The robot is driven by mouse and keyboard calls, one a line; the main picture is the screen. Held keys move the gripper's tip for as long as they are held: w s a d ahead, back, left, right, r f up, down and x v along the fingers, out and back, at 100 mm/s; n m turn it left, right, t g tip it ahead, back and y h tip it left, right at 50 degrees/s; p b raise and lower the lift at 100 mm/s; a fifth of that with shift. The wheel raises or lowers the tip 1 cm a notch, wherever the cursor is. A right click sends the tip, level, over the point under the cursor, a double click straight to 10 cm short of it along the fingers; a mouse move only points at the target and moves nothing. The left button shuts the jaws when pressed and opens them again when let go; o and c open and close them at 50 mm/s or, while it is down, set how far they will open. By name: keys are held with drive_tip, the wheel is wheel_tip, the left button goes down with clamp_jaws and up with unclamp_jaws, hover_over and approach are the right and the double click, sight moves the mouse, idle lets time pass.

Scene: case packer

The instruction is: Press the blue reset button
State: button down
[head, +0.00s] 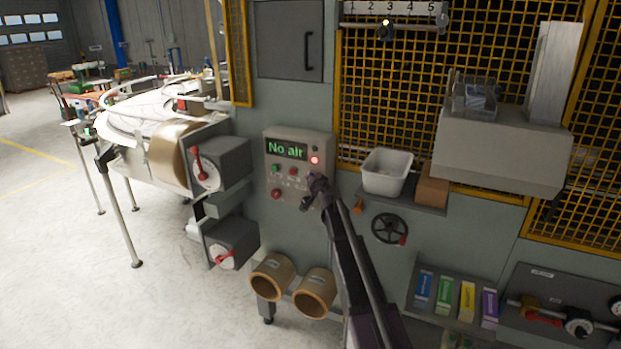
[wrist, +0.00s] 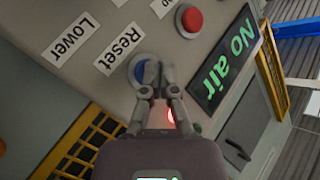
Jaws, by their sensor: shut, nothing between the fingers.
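The blue reset button (wrist: 141,68) is round, in a grey ring, next to the label "Reset" (wrist: 118,48) in the wrist view. My gripper (wrist: 156,76) is shut and empty, with its fingertips over the button and covering part of it. I cannot tell whether the tips touch it. In the head view my gripper (head: 317,184) is at the right side of the grey control panel (head: 299,195) and largely hides the button. The panel's display (head: 286,149) reads "No air", and a red lamp (head: 315,160) glows beside it.
A red button (wrist: 190,19) and the label "Lower" (wrist: 71,39) are near the blue button. A white bin (head: 386,173) and a brown box (head: 432,187) stand on a shelf right of the panel. A handwheel (head: 389,228) is below the shelf. Open floor lies at the left.

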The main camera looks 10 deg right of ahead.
drive_tip(key=shift+w+d, duration=0.1)
drive_tip(key=shift+w, duration=0.05)
idle(0.7)
drive_tip(key=shift+s+a, duration=0.5)
drive_tip(key=shift+s, duration=0.25)
drive_tip(key=s+a, duration=0.1)
drive_tip(key=s, duration=0.1)
drive_tip(key=s+a, duration=0.2)
idle(0.7)
idle(0.5)
